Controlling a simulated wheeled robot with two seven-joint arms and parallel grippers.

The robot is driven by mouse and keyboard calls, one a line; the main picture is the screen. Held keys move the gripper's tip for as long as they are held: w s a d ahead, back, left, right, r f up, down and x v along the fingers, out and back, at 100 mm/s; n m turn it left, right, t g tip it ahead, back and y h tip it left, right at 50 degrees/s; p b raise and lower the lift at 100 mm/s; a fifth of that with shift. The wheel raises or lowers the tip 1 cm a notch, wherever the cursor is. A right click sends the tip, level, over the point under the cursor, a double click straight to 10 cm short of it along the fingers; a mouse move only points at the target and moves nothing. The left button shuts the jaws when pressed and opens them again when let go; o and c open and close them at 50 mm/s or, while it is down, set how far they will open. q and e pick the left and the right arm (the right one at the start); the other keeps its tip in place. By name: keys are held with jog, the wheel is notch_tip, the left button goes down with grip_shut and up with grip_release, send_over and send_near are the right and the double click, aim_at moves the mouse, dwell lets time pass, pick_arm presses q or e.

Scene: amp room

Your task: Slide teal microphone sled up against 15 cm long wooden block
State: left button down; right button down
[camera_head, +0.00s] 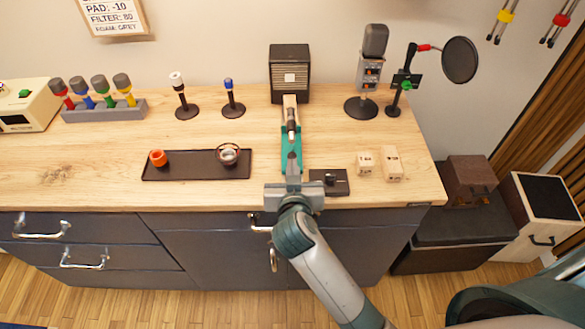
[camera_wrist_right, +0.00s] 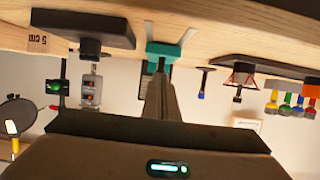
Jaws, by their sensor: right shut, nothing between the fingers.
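The teal microphone sled (camera_head: 291,160) lies lengthwise on the wooden worktop, a microphone (camera_head: 291,120) along its top; its near end also shows in the right wrist view (camera_wrist_right: 184,52). A pale wooden block (camera_head: 289,100) lies behind it, against the dark speaker box; its length label is not readable, and I cannot tell whether the sled touches it. My right gripper (camera_head: 292,186) is shut and empty at the sled's near end, by the worktop's front edge. Its closed fingers also show in the right wrist view (camera_wrist_right: 160,90), close to the sled. My left gripper is not in view.
A dark flat box (camera_head: 335,188) sits close right of my right gripper. Two small wooden blocks (camera_head: 365,168) (camera_head: 392,170) stand further right. A black tray (camera_head: 190,176) with an orange cup and a ring mount lies left. The dark speaker box (camera_head: 289,62) stands at the back.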

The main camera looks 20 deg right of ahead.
jog(key=shift+w+d+r, duration=0.1)
jog(key=shift+w+r, duration=0.05)
jog(key=shift+r, duration=0.05)
jog(key=shift+w+d+r, duration=0.1)
jog(key=shift+w+r, duration=0.1)
jog(key=shift+r, duration=0.05)
jog(key=shift+d+r, duration=0.1)
jog(key=shift+r, duration=0.05)
dwell(0.6)
jog(key=shift+s+p, duration=0.15)
jog(key=shift+p, duration=0.15)
jog(key=shift+s+a, duration=0.1)
jog(key=shift+a, duration=0.1)
jog(key=shift+s+a+p, duration=0.1)
jog(key=shift+s+p, duration=0.2)
jog(key=shift+s, duration=0.05)
jog(key=shift+f+p+v, duration=0.25)
jog(key=shift+v, duration=1)
jog(key=shift+f+p+v, duration=0.25)
jog(key=shift+v, duration=1.05)
jog(key=shift+s+a, duration=0.1)
jog(key=shift+s, duration=0.05)
